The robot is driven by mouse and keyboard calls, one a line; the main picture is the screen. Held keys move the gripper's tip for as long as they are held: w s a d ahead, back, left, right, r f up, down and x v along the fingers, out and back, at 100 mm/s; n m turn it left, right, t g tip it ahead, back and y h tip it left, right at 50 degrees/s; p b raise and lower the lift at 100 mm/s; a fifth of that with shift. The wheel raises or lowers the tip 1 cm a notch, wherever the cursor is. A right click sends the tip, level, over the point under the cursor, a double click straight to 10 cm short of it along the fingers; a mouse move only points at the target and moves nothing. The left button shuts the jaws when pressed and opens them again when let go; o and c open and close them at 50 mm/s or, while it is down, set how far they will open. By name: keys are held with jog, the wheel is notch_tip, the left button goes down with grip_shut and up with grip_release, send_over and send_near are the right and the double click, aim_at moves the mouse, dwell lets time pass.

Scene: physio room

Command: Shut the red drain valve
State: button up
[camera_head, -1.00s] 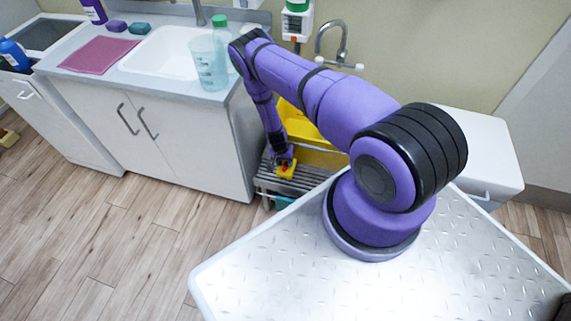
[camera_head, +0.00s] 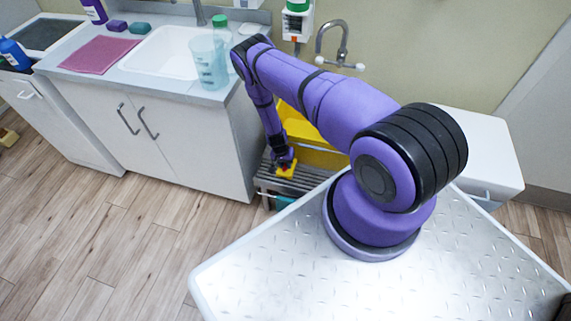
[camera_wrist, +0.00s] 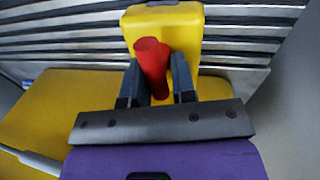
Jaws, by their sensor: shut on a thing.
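The red drain valve (camera_wrist: 152,60) shows in the wrist view as a red handle standing out from a yellow block (camera_wrist: 187,22). My gripper (camera_wrist: 157,80) has its two dark fingers on either side of the red handle and is shut on it. In the head view my gripper (camera_head: 283,162) is low beside the sink cabinet, at the yellow block (camera_head: 288,172) above a slatted grey rack. The red handle is mostly hidden there by my gripper.
A slatted metal rack (camera_head: 268,184) lies under the block. A yellow bucket-like body (camera_head: 318,156) stands just behind my arm. The white sink cabinet (camera_head: 185,150) is close on the left. Wooden floor (camera_head: 110,240) is clear in front of it.

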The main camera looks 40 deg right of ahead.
jog(key=shift+s+d, duration=0.1)
jog(key=shift+s, duration=0.05)
jog(key=n, duration=0.4)
jog(key=shift+h, duration=0.3)
jog(key=n+t, duration=0.1)
jog(key=n, duration=0.6)
jog(key=n+t, duration=0.1)
jog(key=n, duration=0.1)
jog(key=shift+a, duration=0.25)
jog(key=n+t, duration=0.1)
jog(key=n, duration=0.3)
jog(key=shift+a, duration=0.15)
jog(key=shift+n, duration=0.3)
jog(key=o, duration=0.8)
jog(key=shift+a, duration=0.1)
